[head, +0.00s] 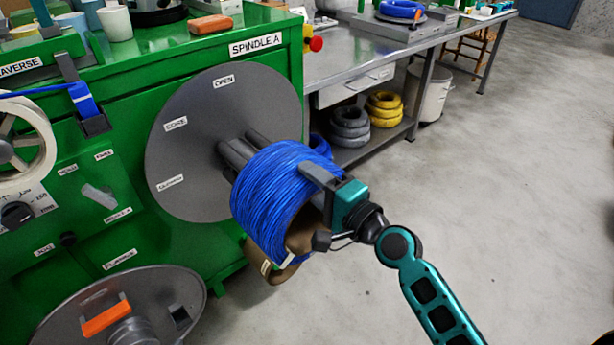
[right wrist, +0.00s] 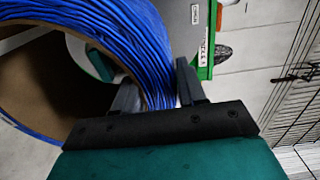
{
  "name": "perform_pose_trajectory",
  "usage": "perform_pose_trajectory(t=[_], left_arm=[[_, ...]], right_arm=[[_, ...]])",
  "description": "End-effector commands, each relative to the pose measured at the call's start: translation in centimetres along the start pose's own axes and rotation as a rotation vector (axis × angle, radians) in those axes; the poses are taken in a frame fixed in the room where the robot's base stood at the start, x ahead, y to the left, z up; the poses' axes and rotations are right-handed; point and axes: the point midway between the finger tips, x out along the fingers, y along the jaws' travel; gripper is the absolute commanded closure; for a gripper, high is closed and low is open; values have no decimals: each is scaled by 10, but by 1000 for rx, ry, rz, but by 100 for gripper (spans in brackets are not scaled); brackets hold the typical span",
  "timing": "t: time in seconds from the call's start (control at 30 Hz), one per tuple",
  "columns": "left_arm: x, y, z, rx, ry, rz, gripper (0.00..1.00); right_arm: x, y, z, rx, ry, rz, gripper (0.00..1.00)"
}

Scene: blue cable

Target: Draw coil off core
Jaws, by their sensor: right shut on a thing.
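The blue cable coil (head: 272,190) sits at the outer end of the dark core segments (head: 240,155), which stick out from the grey spindle disc (head: 200,110). A clear stretch of core shows between disc and coil. My right gripper (head: 322,178) is shut on the coil's right side wall, and the blue strands (right wrist: 125,45) pass between its fingers (right wrist: 158,88) in the right wrist view. A brown band (head: 303,235) shows at the coil's open end and below it. The coil's inside is mostly hidden in the head view. My left gripper is not in view.
The green machine (head: 225,255) fills the left side, with a loose grey flange (head: 130,310) low in front. A metal bench (head: 375,50) stands behind, with grey coils (head: 350,125) and yellow coils (head: 386,108) on its shelf. The floor at right is clear.

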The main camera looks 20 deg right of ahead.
Motion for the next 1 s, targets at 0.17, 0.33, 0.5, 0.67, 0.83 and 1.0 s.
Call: perform_pose_trajectory(t=[0.17, 0.33, 0.5, 0.67, 0.83, 1.0], left_arm=[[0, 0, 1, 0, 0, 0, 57], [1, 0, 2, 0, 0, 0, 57], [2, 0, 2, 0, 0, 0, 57], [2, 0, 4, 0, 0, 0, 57], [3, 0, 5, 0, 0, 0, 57], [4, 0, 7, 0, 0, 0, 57]], right_arm=[[-9, -5, -1, -2, 4, -13, 100], [-18, -5, -2, -2, 5, -12, 100], [-26, -5, -1, -2, 4, -12, 100], [-34, -4, -1, -2, 4, -12, 100], [-42, -4, -1, -3, 4, -12, 100], [-51, -5, -1, -2, 4, -13, 100]])
